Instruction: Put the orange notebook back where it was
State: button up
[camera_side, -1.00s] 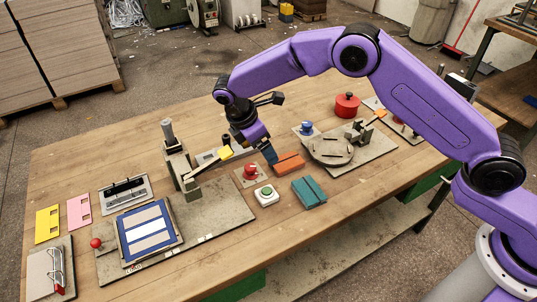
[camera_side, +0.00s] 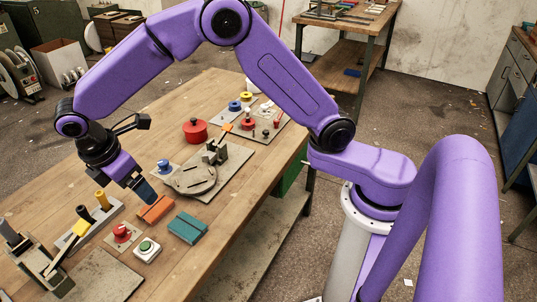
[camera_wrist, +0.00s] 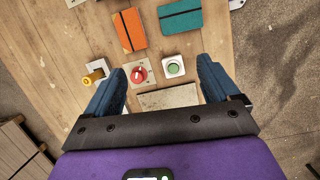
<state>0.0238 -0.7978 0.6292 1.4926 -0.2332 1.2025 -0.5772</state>
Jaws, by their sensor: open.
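The orange notebook (camera_side: 156,209) lies flat on the wooden table, with a dark band across it. In the wrist view the orange notebook (camera_wrist: 130,31) is near the top, beyond the fingertips and beside a teal notebook (camera_wrist: 180,16). My gripper (camera_side: 146,193) is just behind the orange notebook in the side view; whether it touches it I cannot tell. In the wrist view my gripper (camera_wrist: 163,75) has its two blue fingers spread wide, with nothing held between them. The teal notebook (camera_side: 188,227) also lies to the right of the orange one in the side view.
A round fixture on a plate (camera_side: 197,178) and a red pot (camera_side: 195,130) stand behind. A lever press (camera_side: 40,265) is at the left front.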

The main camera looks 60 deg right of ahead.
jog(key=s+d+r+m+y, duration=0.1)
jog(key=s+d+r+m, duration=0.1)
jog(key=s+d, duration=0.7)
jog(key=s+d+r+m+y, duration=0.2)
jog(key=s+d, duration=0.8)
jog(key=s, duration=1)
jog(key=shift+d+y, duration=0.25)
jog(key=shift+y, duration=0.05)
jog(key=shift+w, duration=0.1)
